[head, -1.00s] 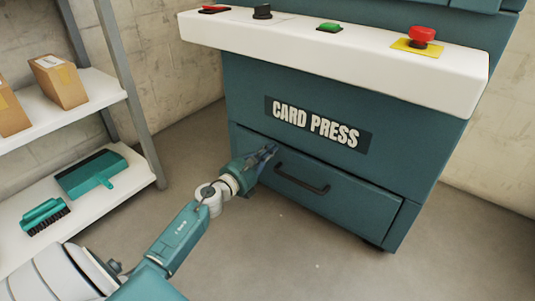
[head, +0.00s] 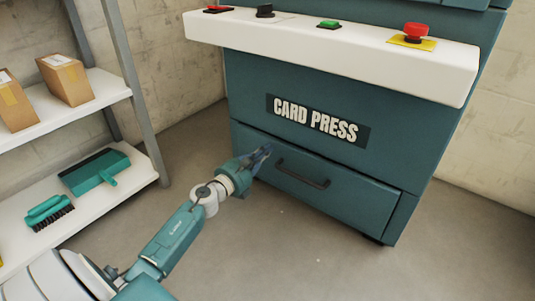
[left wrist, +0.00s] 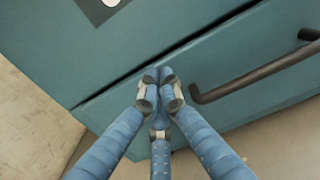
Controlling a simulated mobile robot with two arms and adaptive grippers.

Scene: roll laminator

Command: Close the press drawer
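The teal press drawer (head: 345,196) is at the bottom of the card press (head: 245,85), with a dark bar handle (head: 302,173) on its front. Its front looks nearly flush with the cabinet, with a thin dark gap along the top edge. My left gripper (head: 264,151) is at the upper left of the drawer front, left of the handle. In the left wrist view the blue fingertips (left wrist: 159,84) are drawn together, empty, over the drawer's top edge beside the handle (left wrist: 255,72). I cannot tell whether they touch it. My right gripper is out of view.
A white ledge (head: 340,62) with a red button (head: 415,32) and a green button (head: 329,24) juts out above the drawer. A shelf rack (head: 135,95) with boxes, a dustpan (head: 96,172) and a brush (head: 48,210) stands at left. The floor before the drawer is clear.

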